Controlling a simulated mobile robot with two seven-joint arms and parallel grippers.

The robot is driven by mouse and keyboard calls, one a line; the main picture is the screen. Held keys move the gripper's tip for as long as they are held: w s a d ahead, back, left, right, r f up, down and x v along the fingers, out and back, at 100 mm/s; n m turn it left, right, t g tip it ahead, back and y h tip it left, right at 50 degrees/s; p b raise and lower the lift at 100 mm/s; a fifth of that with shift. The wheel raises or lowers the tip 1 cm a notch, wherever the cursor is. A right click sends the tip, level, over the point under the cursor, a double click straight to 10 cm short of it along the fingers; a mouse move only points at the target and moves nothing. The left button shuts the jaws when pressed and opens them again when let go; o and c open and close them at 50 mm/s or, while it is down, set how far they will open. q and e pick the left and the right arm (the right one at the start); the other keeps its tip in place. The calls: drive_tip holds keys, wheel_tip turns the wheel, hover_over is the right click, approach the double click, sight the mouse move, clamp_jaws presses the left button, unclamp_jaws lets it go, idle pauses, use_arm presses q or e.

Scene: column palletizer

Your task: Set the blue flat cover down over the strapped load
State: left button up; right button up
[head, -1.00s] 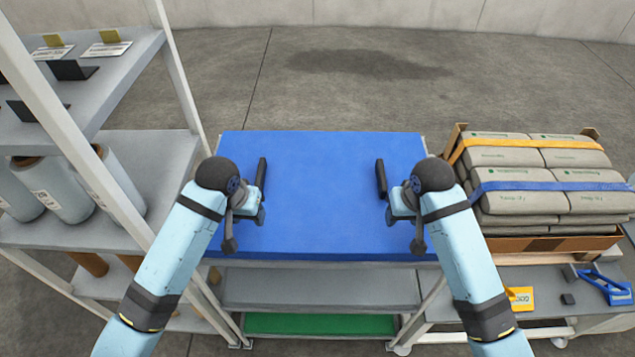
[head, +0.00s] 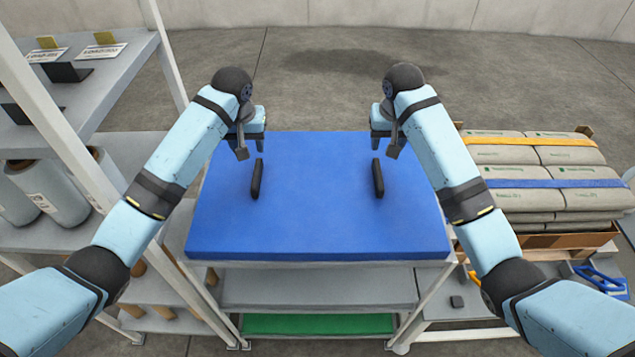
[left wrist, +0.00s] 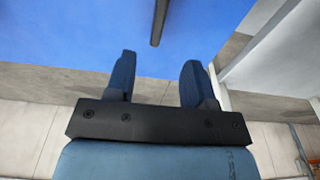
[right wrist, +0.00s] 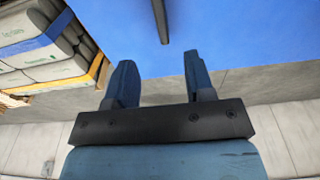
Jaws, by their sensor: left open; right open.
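The blue flat cover (head: 317,212) lies on top of a grey shelf stand in the middle of the head view. It has two upright black handles, a left one (head: 257,179) and a right one (head: 378,178). My left gripper (head: 243,148) is open and empty by the cover's far left edge, beyond the left handle. My right gripper (head: 394,146) is open and empty by the far right edge, beyond the right handle. Each wrist view shows bare fingers with a handle apart from them. The strapped load (head: 520,197) of grey bags stands at the right, with orange and blue straps.
A shelf rack (head: 115,160) with grey rolls and labels stands close at the left. A blue-handled tool (head: 600,280) lies on the grey surface in front of the load. Lower shelves, one green (head: 318,324), sit under the cover. The floor behind is clear.

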sight(256, 173)
use_arm(q)
drive_tip(key=f, duration=0.4)
drive_tip(key=w+f, duration=0.1)
drive_tip(key=f, duration=0.8)
drive_tip(key=shift+w, duration=0.3)
use_arm(e)
drive_tip(key=f, duration=0.4)
drive_tip(key=w+f, duration=0.1)
drive_tip(key=f, duration=0.8)
drive_tip(key=shift+w, duration=0.3)
use_arm(q)
clamp_jaws()
use_arm(e)
clamp_jaws()
use_arm(q)
drive_tip(key=shift+r, duration=0.1)
